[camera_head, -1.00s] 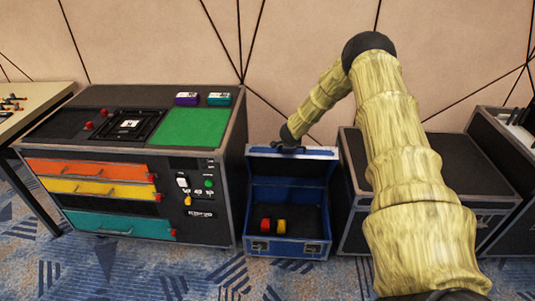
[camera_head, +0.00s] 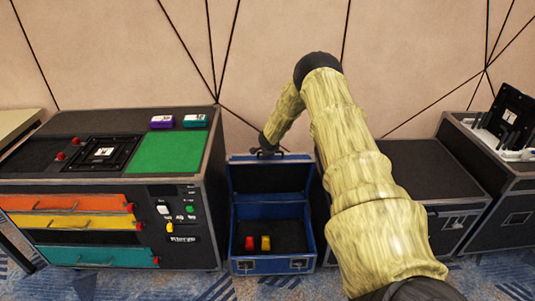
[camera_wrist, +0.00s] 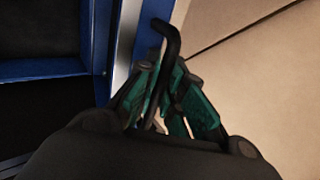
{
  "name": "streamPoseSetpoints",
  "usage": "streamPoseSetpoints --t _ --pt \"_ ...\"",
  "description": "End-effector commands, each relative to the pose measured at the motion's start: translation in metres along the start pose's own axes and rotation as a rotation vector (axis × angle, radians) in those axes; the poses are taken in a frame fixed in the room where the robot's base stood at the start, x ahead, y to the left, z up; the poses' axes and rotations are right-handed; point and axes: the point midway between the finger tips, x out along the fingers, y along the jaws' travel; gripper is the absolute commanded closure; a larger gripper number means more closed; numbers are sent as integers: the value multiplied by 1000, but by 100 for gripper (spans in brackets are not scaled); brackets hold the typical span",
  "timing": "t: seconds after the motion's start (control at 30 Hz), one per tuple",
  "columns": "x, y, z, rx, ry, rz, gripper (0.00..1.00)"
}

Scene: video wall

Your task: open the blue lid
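The blue case (camera_head: 236,235) stands on the carpet. Its blue lid (camera_head: 291,180) is raised at the back, with its inner side facing me; it also shows in the wrist view (camera_wrist: 143,35). A red block (camera_head: 249,243) and a yellow block (camera_head: 266,243) sit inside the case. My gripper (camera_head: 266,150) is at the lid's top edge, left of its middle. In the wrist view, my gripper's green-padded fingers (camera_wrist: 165,85) are close to the lid edge, with a dark bent bar (camera_wrist: 169,38) between them. Whether they grip it is unclear.
A dark case (camera_head: 425,170) stands close on the right. The wall (camera_head: 270,60) is behind.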

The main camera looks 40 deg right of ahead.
Motion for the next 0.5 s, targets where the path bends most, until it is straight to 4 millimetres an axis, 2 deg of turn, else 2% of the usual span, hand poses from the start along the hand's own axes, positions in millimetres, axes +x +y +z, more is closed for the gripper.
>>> streamPoseSetpoints --t 0.03,0.1,0.5 --pt "1 1 -6 -1 8 0 81" --pt "1 1 -4 -1 6 1 69" --pt "0 1 2 -2 -1 1 68"
